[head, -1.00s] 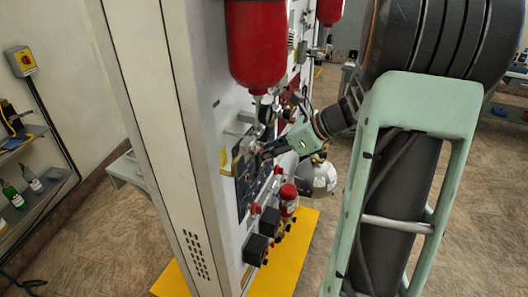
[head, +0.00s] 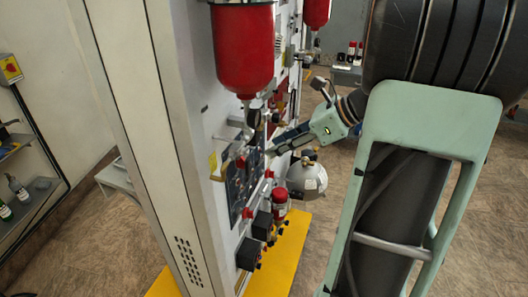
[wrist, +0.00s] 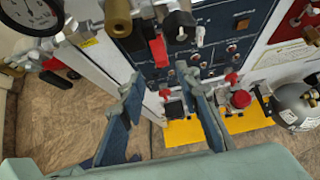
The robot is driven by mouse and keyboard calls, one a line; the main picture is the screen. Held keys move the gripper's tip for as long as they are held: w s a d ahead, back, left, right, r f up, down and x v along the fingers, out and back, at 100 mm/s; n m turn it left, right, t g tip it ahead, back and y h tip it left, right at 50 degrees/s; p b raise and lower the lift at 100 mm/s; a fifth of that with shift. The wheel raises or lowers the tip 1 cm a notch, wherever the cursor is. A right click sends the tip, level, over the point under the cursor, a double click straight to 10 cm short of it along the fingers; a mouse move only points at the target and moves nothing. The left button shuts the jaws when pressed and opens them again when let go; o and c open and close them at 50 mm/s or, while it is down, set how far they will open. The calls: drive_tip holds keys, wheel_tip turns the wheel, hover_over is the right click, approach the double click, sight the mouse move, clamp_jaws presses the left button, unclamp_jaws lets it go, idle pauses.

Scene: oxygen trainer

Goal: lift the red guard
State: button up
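A red piece that looks like the guard (wrist: 158,51) sticks out from the dark blue switch panel (wrist: 222,55) in the wrist view, upper middle. It hangs beside a black-handled part (wrist: 179,24). My gripper (wrist: 162,88) is open, with its two blue-grey fingers apart and nothing between them. In the picture its fingertips lie below the red piece, apart from it. In the head view my gripper (head: 272,145) points left at the panel (head: 240,185) on the cabinet's face. I cannot pick out the guard for certain there.
A large red cylinder (head: 243,50) hangs above the panel. Black boxes (head: 247,253) and a red-topped bottle (head: 280,203) jut out below. A silver sphere (head: 308,178) is near my gripper. A pressure gauge (wrist: 28,14) and brass fittings (wrist: 118,18) crowd the panel's upper left.

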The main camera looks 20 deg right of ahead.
drive_tip(key=shift+v, duration=1.5)
